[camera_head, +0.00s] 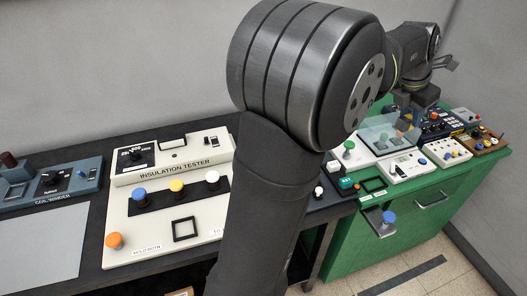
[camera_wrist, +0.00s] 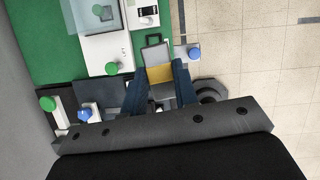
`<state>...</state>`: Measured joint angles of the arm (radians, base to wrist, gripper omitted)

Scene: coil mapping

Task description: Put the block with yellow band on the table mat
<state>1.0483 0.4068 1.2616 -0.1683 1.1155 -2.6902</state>
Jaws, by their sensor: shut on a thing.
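In the wrist view my gripper (camera_wrist: 160,75) is shut on a block with a yellow band (camera_wrist: 159,74). The block lies between the two dark blue fingers, and its grey end (camera_wrist: 155,54) points away from the gripper. In the head view my arm reaches to the back right over the green bench, and the held block cannot be made out there. A flat grey mat (camera_head: 40,254) lies on the dark table at the lower left of the head view, far from my gripper. Its visible part is bare.
The insulation tester (camera_head: 172,150) and coil winder (camera_head: 55,184) stand on the dark table near the mat. The green bench (camera_head: 350,240) carries several instruments with knobs and a clear panel. A blue knob (camera_wrist: 194,53) is close beside the fingers. My arm blocks the middle of the head view.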

